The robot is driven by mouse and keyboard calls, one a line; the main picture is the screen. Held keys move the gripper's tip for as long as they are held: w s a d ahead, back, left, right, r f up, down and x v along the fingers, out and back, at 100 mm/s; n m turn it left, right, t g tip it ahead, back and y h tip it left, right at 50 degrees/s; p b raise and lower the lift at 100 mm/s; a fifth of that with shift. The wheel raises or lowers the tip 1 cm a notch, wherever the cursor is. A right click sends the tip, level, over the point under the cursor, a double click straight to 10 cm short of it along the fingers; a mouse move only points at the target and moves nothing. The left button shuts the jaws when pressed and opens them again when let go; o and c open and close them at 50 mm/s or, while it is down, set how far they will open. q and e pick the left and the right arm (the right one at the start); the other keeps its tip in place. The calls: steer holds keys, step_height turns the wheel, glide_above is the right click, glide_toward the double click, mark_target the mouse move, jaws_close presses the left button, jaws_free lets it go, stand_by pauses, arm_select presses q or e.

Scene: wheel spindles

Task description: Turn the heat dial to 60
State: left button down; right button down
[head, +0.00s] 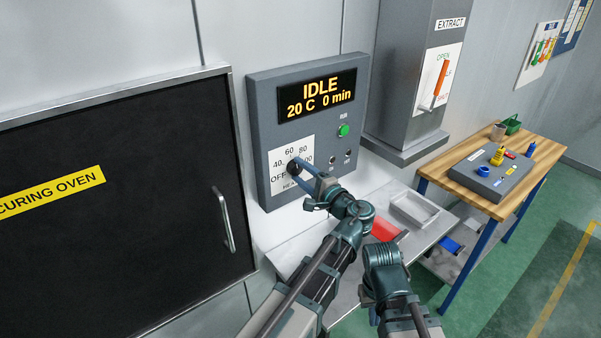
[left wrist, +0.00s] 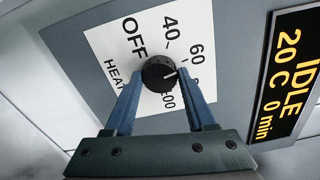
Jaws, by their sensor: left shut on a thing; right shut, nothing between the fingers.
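The heat dial (head: 293,166) is a round black knob on a white scale plate (head: 279,190) marked OFF, 40, 60, 80 and 100. My left gripper (head: 301,168) is shut on the dial. In the left wrist view its blue fingers (left wrist: 161,84) straddle the black knob (left wrist: 158,70). The knob's white mark points toward the gap between 60 and 80; the exact angle is hard to tell. The 80 and 100 labels are partly covered by a finger. My right arm shows low in the head view, but its fingers do not show.
The display (head: 317,95) reads IDLE, 20 C, 0 min, above a green button (head: 343,130). The curing oven door (head: 120,235) with its handle is left. A shelf with a red item (head: 386,229) and a pale tray (head: 414,209) lies below. A wooden table (head: 463,175) stands right.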

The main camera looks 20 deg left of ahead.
stand_by(0.3)
arm_select(q)
steer(key=shift+c, duration=1.1)
jaws_free()
steer(key=shift+s, duration=0.1)
